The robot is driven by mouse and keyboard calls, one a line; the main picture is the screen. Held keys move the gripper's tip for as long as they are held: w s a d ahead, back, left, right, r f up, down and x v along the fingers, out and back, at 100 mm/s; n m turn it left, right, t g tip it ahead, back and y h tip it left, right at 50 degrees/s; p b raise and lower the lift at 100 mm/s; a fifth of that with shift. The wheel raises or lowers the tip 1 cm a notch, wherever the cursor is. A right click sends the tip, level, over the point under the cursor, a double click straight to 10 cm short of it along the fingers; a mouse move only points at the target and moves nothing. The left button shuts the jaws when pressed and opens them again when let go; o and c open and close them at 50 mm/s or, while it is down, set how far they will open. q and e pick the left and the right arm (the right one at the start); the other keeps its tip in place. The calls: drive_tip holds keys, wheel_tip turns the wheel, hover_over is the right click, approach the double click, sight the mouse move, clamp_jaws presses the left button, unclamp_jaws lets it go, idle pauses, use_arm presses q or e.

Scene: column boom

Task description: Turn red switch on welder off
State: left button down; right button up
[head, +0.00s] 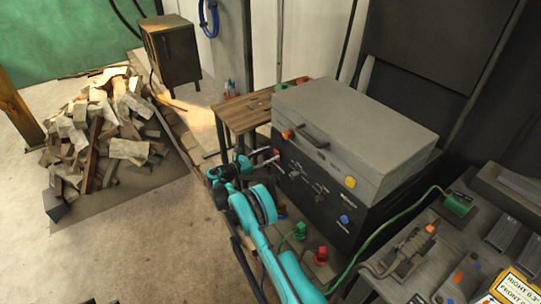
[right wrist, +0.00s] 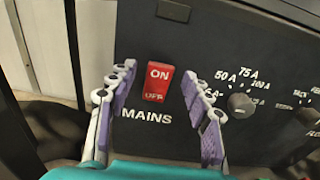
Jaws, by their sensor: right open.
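The welder (head: 316,192) is a dark box with a grey lid case on top, standing right of centre in the head view. In the right wrist view its black front panel (right wrist: 215,45) carries a red rocker switch (right wrist: 157,83), marked ON above and OFF below, over the word MAINS. I cannot tell which half is pressed in. My right gripper (right wrist: 158,74) is open, with its purple-padded fingers on either side of the switch and nothing held. In the head view the right gripper (head: 265,159) is at the panel's left end.
Grey dials (right wrist: 241,104) sit right of the switch. A wooden table (head: 243,112) stands behind the welder. A workbench with a green cable (head: 395,220) and tools is at the right. A wood pile (head: 105,130) lies at the left, with bare floor in front.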

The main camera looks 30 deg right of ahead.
drive_tip(key=a, duration=1.1)
drive_tip(key=shift+s+r, duration=0.15)
drive_tip(key=shift+s, duration=0.3)
drive_tip(key=shift+a, duration=0.1)
drive_tip(key=s+r+m+t+y, duration=0.25)
drive_tip(key=r+y, duration=0.25)
drive_tip(key=r, duration=0.5)
drive_tip(key=s+a+r+m+y, duration=0.2)
drive_tip(key=s+r+m+y, duration=0.3)
drive_tip(key=s, duration=0.6)
drive_tip(key=s+a+f+m+t+y, duration=0.1)
drive_tip(key=s+a+m+y, duration=0.2)
drive_tip(key=s, duration=0.9)
drive_tip(key=s+a+f+m+t+y, duration=0.1)
drive_tip(key=s+a+m+y, duration=0.3)
drive_tip(key=s+a+m, duration=0.4)
drive_tip(key=s+a+t, duration=0.1)
drive_tip(key=s, duration=0.3)
drive_tip(key=shift+a+f+y, duration=0.25)
drive_tip(key=shift+f+y, duration=0.05)
drive_tip(key=shift+f, duration=0.05)
drive_tip(key=shift+s+t, duration=0.1)
drive_tip(key=shift+t, duration=0.15)
